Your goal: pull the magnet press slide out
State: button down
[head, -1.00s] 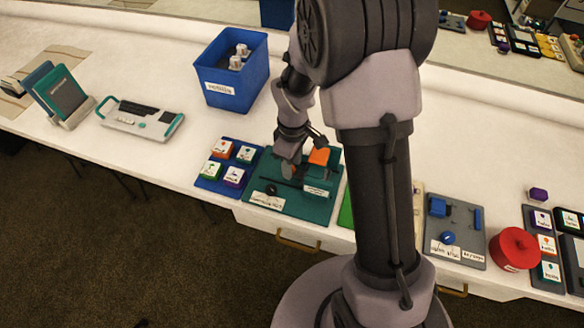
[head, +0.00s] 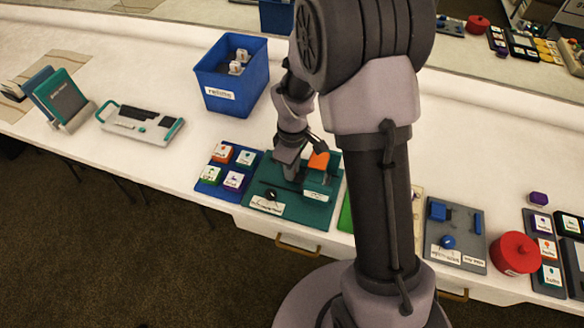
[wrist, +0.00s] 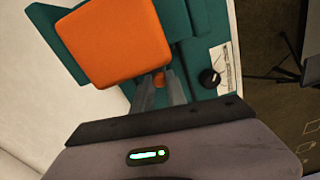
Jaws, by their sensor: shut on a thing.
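A teal board (head: 315,212) on the counter carries an orange block (head: 318,160), a black knob (head: 270,194) and white labels too small to read. My gripper (head: 290,172) is low over the middle of this board, left of the orange block. In the wrist view, my gripper's two fingers (wrist: 160,86) are shut on a small orange piece (wrist: 158,79), apparently the slide's handle. The large orange block (wrist: 113,42) is close by on the left, and the black knob (wrist: 209,77) is to the right. The rest of the slide is hidden behind the fingers.
My arm hides part of a green board. A grey board (head: 455,232) and a red round pot (head: 515,253) are at right.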

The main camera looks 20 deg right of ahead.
dwell(0.9)
jog(key=w+a, duration=0.2)
jog(key=w+a+p, duration=0.1)
jog(key=a, duration=0.2)
jog(key=w+a+p, duration=0.1)
jog(key=w+a, duration=0.1)
jog(key=shift+w+a, duration=0.25)
jog(key=shift+w, duration=0.05)
jog(key=c, duration=1.3)
grip_release()
jog(key=shift+a, duration=0.15)
jog(key=r+p, duration=0.3)
jog(key=r, duration=0.5)
jog(key=r+p, duration=0.3)
jog(key=r, duration=0.6)
jog(key=shift+w+d+r+p, duration=0.1)
jog(key=shift+d+r+p, duration=0.1)
jog(key=shift+p, duration=0.15)
